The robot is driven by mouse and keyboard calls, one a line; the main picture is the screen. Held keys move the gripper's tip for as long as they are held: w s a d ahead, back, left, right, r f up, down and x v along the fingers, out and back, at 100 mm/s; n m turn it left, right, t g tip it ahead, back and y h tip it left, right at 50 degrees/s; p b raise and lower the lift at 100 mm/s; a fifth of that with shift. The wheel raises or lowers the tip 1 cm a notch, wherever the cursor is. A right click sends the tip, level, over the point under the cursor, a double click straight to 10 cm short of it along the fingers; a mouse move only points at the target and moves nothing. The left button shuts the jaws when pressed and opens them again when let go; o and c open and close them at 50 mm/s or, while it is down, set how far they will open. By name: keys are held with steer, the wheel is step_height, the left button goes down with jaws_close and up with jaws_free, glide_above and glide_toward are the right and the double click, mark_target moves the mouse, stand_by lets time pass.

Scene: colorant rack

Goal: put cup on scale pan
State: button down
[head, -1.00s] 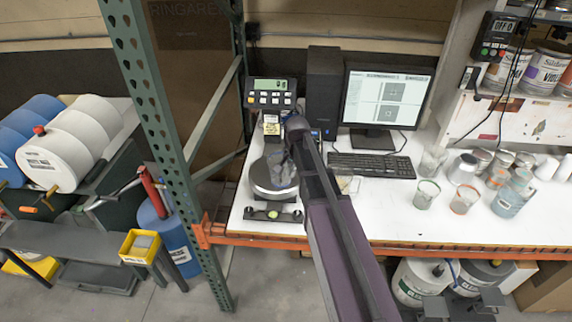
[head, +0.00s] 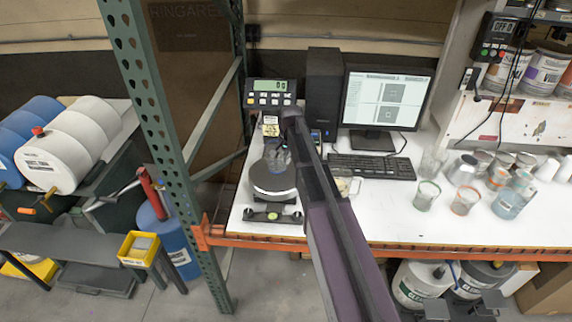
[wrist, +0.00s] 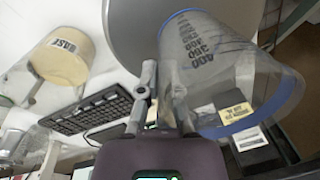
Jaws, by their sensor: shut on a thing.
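The clear cup with a blue rim and printed graduations (wrist: 235,70) is in my gripper (wrist: 164,90), between its two fingers. In the head view the cup (head: 277,157) shows at the back edge of the round grey scale pan (head: 272,184), partly behind my arm. The wrist view shows the scale pan (wrist: 135,30) partly behind the cup. I cannot tell how high the cup is above the pan or whether they touch. In the head view my arm hides most of the gripper.
The scale's display (head: 271,86) stands behind the pan. A computer tower (head: 324,90), monitor (head: 386,97) and keyboard (head: 372,166) are to the right. A container labelled BASE (wrist: 62,55) stands near the keyboard. Several other cups stand farther right. A green post (head: 160,130) is left.

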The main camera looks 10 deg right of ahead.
mark_target(285, 164)
steer(key=shift+w, duration=0.45)
steer(key=shift+w+f+b, duration=0.2)
steer(key=shift+f+b, duration=1.6)
steer(key=shift+f, duration=0.05)
steer(key=shift+s+f, duration=0.1)
steer(key=shift+f, duration=0.1)
steer(key=c, duration=0.8)
jaws_free()
steer(key=shift+r, duration=0.1)
steer(key=shift+r, duration=0.15)
steer(key=r+p, duration=0.8)
steer(key=d+r+p, duration=0.1)
steer(key=r+p, duration=0.3)
steer(key=shift+s, duration=0.35)
